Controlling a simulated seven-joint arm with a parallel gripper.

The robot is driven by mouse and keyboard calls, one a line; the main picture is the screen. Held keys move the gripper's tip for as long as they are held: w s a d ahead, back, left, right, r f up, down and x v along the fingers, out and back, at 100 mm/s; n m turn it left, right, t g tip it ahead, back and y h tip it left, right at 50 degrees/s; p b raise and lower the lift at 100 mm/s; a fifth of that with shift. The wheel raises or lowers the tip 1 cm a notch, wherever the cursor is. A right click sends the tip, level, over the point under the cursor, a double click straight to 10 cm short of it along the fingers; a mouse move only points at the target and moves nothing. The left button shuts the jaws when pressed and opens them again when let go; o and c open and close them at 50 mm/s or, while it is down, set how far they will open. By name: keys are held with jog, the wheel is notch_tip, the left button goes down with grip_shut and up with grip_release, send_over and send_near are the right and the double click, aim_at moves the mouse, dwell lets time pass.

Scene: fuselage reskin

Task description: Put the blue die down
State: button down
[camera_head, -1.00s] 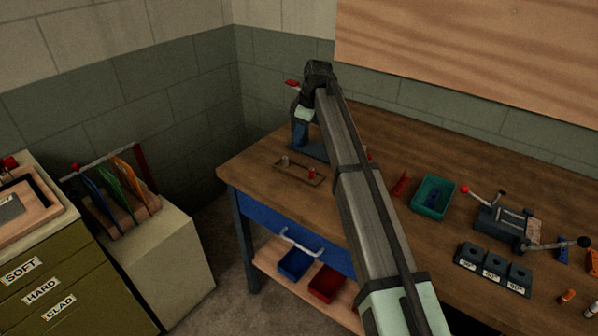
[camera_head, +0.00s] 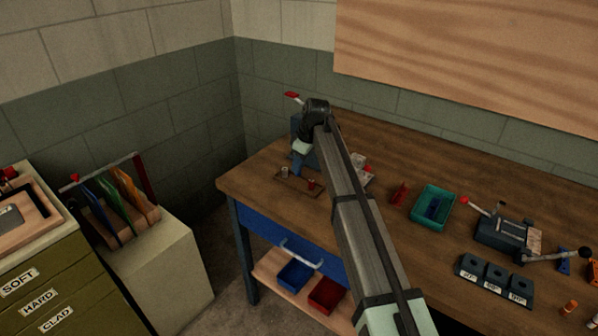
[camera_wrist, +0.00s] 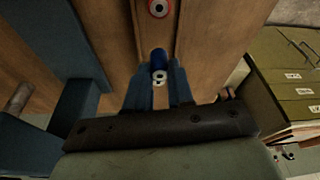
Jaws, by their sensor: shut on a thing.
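My gripper (camera_head: 298,168) is low over the small wooden die rack (camera_head: 292,188) at the left end of the bench. In the wrist view my gripper (camera_wrist: 160,80) is shut on the blue die (camera_wrist: 159,58), a short blue cylinder with a pale metal end. The die is over or at the rack's strip (camera_wrist: 151,30); I cannot tell whether it touches it. A red die (camera_head: 311,183) stands at the rack's right end and shows at the top of the wrist view (camera_wrist: 158,8). A small metal post (camera_head: 285,172) is at the other end.
A blue press with a red-tipped lever (camera_head: 291,95) stands just behind my gripper. To the right are a teal tray (camera_head: 419,213), a clamp fixture (camera_head: 503,236) and dark labelled blocks (camera_head: 494,278). A blue drawer (camera_head: 262,225) is below the bench top.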

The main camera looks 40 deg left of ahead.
aim_at(299, 175)
jog(key=shift+f, duration=1.55)
jog(key=shift+f, duration=0.15)
jog(key=c, duration=1)
grip_release()
jog(key=v, duration=1.2)
